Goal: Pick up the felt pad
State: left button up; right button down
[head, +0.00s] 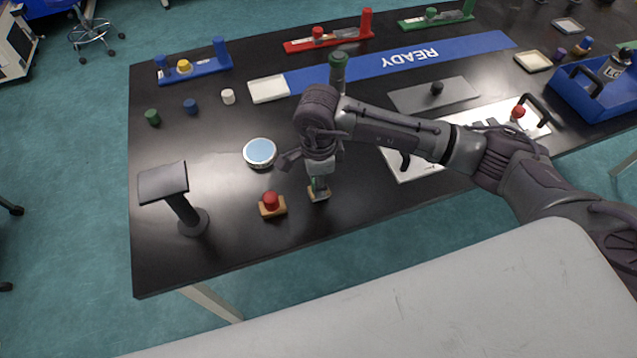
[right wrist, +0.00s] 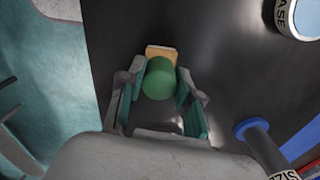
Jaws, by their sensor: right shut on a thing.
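A small tan block with a green round knob, which looks like the felt pad (head: 319,197), rests at or just above the black table near its front edge. In the right wrist view the green knob (right wrist: 159,78) lies between the teal-lined fingers, with the tan base showing beyond it. My right gripper (head: 318,184) points down and is shut on this knob; its fingers partly hide the knob in the head view. A similar tan block with a red knob (head: 271,203) stands just left of it. My left gripper is not in view.
A round blue-topped tin (head: 260,152) and a black stand (head: 184,205) are left of the gripper. A blue READY strip (head: 400,62), a grey plate (head: 410,98) and a blue tray (head: 593,98) lie farther back and right.

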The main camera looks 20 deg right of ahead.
notch_tip(320, 180, up, 3)
jog(key=shift+w+f+b, duration=0.1)
jog(key=shift+f+b, duration=0.1)
jog(key=shift+b, duration=0.2)
jog(key=s+d+r+b, duration=0.2)
jog(key=s+d+r, duration=0.5)
jog(key=s, duration=0.2)
jog(key=shift+s+r, duration=0.25)
jog(key=shift+s, duration=0.05)
jog(key=c, duration=1.5)
grip_release()
jog(key=shift+c, duration=1.5)
